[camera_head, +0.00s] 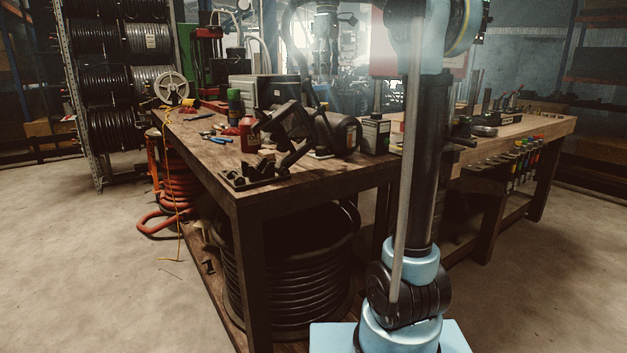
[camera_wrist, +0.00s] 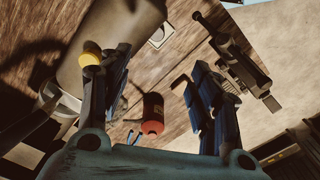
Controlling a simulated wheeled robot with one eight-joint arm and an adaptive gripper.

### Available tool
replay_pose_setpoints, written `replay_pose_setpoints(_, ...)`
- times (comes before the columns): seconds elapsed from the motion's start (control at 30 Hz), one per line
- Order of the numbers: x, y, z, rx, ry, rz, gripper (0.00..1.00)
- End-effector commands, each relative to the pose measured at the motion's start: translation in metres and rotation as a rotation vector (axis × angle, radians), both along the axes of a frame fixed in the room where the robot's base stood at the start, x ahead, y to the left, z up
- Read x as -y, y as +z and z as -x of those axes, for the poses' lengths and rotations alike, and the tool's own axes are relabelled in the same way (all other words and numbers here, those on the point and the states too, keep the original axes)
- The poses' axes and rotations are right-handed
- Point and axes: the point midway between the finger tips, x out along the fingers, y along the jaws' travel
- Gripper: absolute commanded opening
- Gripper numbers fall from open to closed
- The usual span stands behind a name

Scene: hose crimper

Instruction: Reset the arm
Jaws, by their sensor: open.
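My gripper (camera_wrist: 157,72) shows in the wrist view with its two dark fingers spread apart and nothing held between them. A red bottle (camera_wrist: 152,113) stands on the bench beyond, seen through the gap between the fingers. It also shows in the head view (camera_head: 248,135). My blue and black arm (camera_head: 415,160) rises out of the top of the head view.
The wooden workbench (camera_head: 218,166) carries a black angled tool (camera_head: 290,128), which is near the right finger in the wrist view (camera_wrist: 236,62). A large grey cylinder (camera_wrist: 108,38) is close to the left finger. Cable reels (camera_head: 110,80) stand at left. Floor at left is partly clear.

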Motion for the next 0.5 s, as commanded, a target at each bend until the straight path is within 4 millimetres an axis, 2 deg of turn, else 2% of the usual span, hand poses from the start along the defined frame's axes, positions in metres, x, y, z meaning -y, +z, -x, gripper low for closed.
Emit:
replay_pose_setpoints(0.1, 0.001, -0.001, 0.001, 0.001, -0.005, 0.000, 0.57)
replay_pose_setpoints(0.27, 0.009, -0.014, 0.009, 0.005, -0.047, -0.001, 0.57)
replay_pose_setpoints(0.5, 0.023, -0.032, 0.030, 0.021, -0.117, -0.004, 0.57)
